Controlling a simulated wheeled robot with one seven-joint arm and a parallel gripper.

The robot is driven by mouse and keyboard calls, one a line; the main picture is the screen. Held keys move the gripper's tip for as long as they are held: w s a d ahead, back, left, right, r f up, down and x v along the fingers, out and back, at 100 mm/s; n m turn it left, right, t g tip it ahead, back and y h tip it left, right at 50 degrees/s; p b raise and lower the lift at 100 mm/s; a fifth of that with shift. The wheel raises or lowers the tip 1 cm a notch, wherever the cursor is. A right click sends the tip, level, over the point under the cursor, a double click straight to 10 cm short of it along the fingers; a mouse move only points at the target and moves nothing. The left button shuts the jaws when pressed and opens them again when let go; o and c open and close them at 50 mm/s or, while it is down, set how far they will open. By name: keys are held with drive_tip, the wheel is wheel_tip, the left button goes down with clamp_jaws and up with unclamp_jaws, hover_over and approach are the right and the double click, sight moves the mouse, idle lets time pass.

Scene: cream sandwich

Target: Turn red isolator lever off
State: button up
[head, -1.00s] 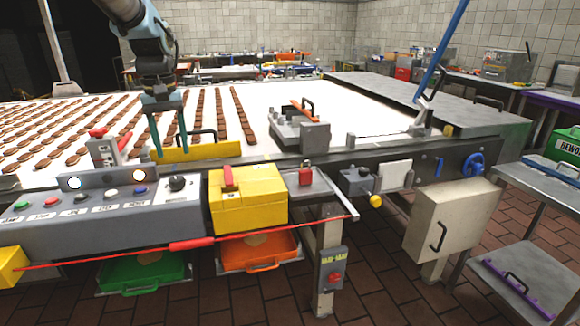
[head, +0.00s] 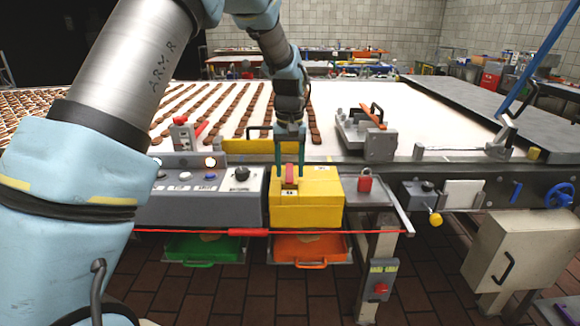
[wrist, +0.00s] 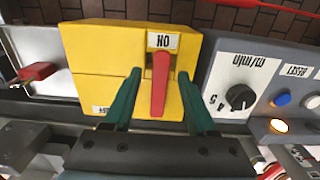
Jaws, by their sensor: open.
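The red isolator lever (wrist: 160,84) is mounted on the yellow box (wrist: 95,60) and points toward the "ON" label (wrist: 163,41) in the wrist view. In the head view the lever (head: 290,175) shows on the yellow box (head: 318,205), partly behind my fingers. My gripper (head: 290,172) is above the box, its two green fingers apart on either side of the lever. In the wrist view my gripper (wrist: 160,78) also straddles the lever, with a gap on each side. Another label sits at the box's lower left in the wrist view and is only partly legible.
The grey control panel (head: 205,205) with knob and buttons adjoins the box on the left. A red padlock (head: 365,184) is on the right. A red pull cord (head: 185,231) runs in front. The conveyor with brown biscuits (head: 215,110) lies behind.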

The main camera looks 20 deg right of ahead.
drive_tip(key=shift+f, duration=0.35)
drive_tip(key=shift+c, duration=0.4)
clamp_jaws()
idle(0.9)
